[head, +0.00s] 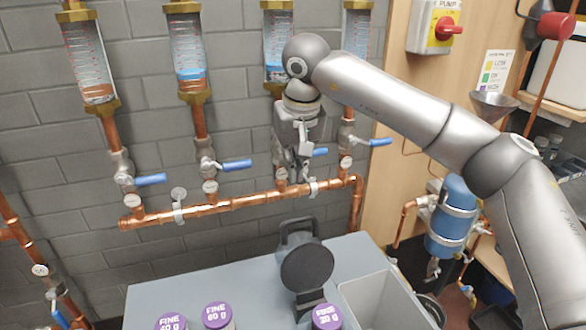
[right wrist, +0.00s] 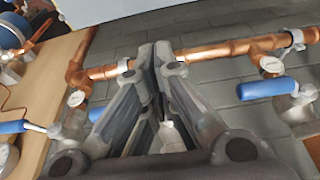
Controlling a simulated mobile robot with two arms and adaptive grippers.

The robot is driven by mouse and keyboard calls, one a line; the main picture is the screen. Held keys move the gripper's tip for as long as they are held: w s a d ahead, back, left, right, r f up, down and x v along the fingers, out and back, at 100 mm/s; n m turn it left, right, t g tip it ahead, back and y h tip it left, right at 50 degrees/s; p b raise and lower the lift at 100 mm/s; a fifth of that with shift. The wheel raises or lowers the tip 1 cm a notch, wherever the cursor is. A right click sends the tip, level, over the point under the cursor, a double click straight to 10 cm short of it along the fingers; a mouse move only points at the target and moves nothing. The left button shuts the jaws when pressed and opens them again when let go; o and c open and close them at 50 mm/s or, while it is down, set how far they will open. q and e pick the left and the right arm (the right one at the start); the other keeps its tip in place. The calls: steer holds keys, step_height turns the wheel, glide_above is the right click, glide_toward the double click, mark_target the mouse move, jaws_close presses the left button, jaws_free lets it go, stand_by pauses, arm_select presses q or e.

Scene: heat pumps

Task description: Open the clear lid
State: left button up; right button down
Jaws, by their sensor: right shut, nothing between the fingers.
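I cannot make out a clear lid in either view. A dark device with a round disc (head: 307,266) stands on the grey table (head: 180,291); I cannot tell whether the disc is a lid. My right gripper (head: 305,149) is shut and empty, pointing down in front of the wall pipes, above and behind the dark device. In the right wrist view its fingers (right wrist: 163,58) meet in front of a copper pipe; I cannot tell whether they touch it. My left gripper is not in view.
Glass tubes (head: 190,52) with blue-handled valves (head: 236,164) line the wall above a horizontal copper pipe (head: 240,201). Purple-lidded jars (head: 217,314) and a grey bin (head: 378,305) are at the front. A blue tank (head: 452,218) stands right. The table's left part is clear.

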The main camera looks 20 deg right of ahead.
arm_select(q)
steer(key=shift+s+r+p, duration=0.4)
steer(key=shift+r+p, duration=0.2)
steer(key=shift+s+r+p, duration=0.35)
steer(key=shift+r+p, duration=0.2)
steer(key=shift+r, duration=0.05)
arm_select(e)
step_height(320, 180, down, 7)
steer(key=s, duration=0.2)
steer(key=shift+f, duration=0.15)
